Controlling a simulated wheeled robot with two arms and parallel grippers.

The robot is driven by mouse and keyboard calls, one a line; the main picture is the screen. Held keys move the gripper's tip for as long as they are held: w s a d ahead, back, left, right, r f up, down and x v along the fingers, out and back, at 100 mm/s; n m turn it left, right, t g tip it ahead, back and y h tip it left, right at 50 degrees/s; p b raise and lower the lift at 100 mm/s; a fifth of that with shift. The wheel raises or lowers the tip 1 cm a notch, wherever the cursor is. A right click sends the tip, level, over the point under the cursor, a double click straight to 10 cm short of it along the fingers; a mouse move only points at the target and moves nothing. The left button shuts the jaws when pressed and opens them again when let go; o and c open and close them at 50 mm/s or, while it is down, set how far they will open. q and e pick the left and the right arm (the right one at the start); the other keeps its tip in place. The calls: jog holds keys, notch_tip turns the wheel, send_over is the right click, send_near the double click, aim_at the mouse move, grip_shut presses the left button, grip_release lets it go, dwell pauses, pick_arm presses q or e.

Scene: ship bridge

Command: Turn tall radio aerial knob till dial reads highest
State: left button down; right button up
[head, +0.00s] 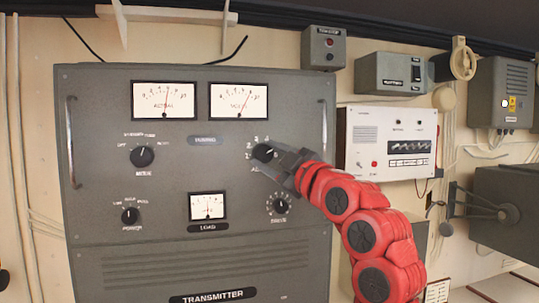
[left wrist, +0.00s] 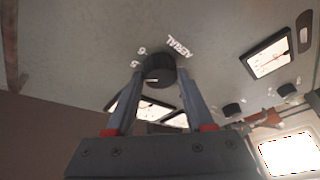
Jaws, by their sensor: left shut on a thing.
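The aerial knob (head: 265,152) is round and black, on the grey transmitter front, with numbers around it. In the left wrist view the knob (left wrist: 159,69) shows beside the word AERIAL. My left gripper (head: 273,160) is shut on the knob, one finger on each side, and its fingers hide part of the numbers. The fingers also show in the left wrist view (left wrist: 161,82). The aerial dial (head: 164,100) is the white meter at upper left of the panel. Its needle stands near the middle of the scale, roughly upright. My right gripper is not in view.
A volts meter (head: 239,100) sits right of the aerial dial. Other black knobs are the mode knob (head: 142,156), a lower left knob (head: 130,216) and a lower right knob (head: 280,206). A load meter (head: 208,206) is below. A white instrument box (head: 362,140) hangs behind my arm.

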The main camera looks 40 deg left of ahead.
pick_arm(q)
jog(key=shift+c, duration=1.4)
grip_release()
jog(key=shift+d+f, duration=0.15)
jog(key=shift+d, duration=0.1)
jog(key=b+v, duration=0.5)
jog(key=v, duration=1.2)
jog(key=shift+b, duration=0.4)
jog(key=shift+a, duration=0.1)
